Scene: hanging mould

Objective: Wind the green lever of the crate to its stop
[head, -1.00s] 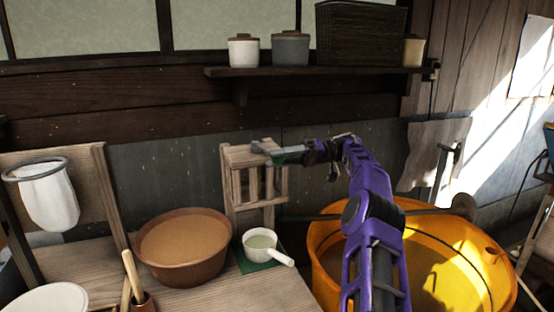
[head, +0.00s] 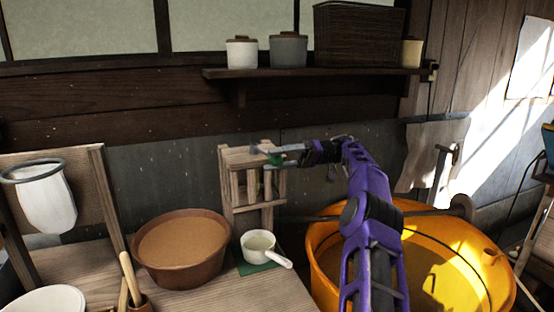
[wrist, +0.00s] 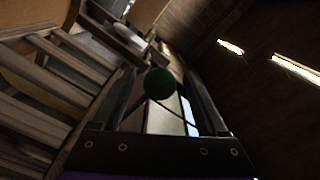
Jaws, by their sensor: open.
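The wooden slatted crate (head: 238,190) stands at the back of the bench in the head view, and its slats (wrist: 55,75) fill the left of the wrist view. The green lever's round knob (wrist: 160,83) sits between my open fingers in the wrist view. In the head view a small green patch of the lever (head: 276,160) shows at the crate's top right. My gripper (head: 275,151) is open at the top of the crate, its fingers on either side of the knob (wrist: 163,100). I cannot tell whether either finger touches it.
A brown bowl (head: 146,264) and a white ladle cup (head: 257,243) on a green mat stand in front of the crate. An orange tub (head: 330,275) is at the right. A shelf (head: 310,73) with jars and a basket is above.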

